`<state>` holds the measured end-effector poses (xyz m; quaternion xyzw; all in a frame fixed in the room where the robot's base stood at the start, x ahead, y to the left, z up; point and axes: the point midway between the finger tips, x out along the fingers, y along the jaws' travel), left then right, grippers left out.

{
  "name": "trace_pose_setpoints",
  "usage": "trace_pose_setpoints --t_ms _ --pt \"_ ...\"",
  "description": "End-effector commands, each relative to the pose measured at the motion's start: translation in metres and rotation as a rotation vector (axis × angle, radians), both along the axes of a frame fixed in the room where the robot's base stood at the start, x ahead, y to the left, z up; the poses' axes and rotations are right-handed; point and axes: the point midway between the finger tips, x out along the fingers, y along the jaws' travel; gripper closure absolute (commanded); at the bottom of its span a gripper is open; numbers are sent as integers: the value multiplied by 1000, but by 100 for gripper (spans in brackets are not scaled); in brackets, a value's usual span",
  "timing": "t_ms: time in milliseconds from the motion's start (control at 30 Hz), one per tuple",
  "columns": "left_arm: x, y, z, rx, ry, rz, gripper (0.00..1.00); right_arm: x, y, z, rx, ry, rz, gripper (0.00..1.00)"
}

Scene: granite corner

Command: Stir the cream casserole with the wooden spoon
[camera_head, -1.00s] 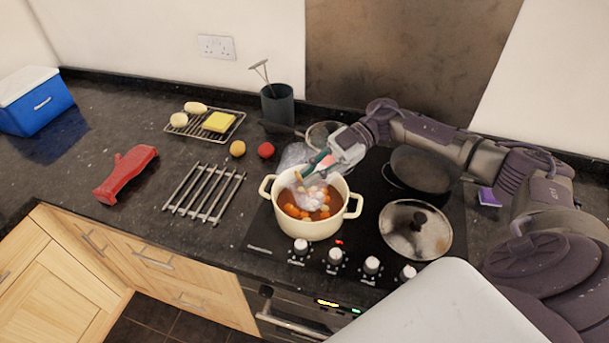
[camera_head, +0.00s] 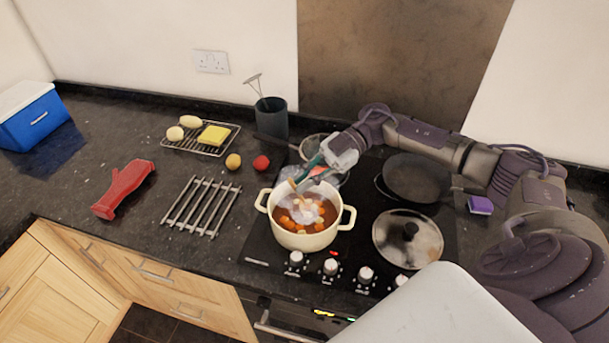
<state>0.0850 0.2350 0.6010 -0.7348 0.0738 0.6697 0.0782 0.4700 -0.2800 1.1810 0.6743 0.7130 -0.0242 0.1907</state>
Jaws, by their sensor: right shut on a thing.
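The cream casserole (camera_head: 303,240) stands on the black hob, open, with orange and pale pieces in a brown liquid and steam over it. My right gripper (camera_head: 318,165) is above the pot's back rim, shut on the wooden spoon (camera_head: 295,184). The spoon shows as a teal handle part and a short wooden part slanting down to the left. Its lower end is hidden by steam at the pot's back left, so I cannot tell how deep it reaches. My left gripper is not in view.
A metal trivet (camera_head: 201,206) and a red oven glove (camera_head: 124,189) lie to the left. A dark utensil pot (camera_head: 271,118) stands at the back. Counter between glove and cool box (camera_head: 30,118) is clear.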

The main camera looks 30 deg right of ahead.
Motion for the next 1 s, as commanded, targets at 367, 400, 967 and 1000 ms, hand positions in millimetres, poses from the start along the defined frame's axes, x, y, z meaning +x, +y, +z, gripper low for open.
trace_pose_setpoints --t_ms 367,400,967,1000 --pt "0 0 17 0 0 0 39 -10 11 34 -1 -2 1 100" --pt "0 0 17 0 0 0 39 -11 13 38 -1 -2 1 100" --pt "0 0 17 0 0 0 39 -17 21 75 0 -4 0 100" --pt "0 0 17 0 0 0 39 -17 21 79 0 -3 0 100"
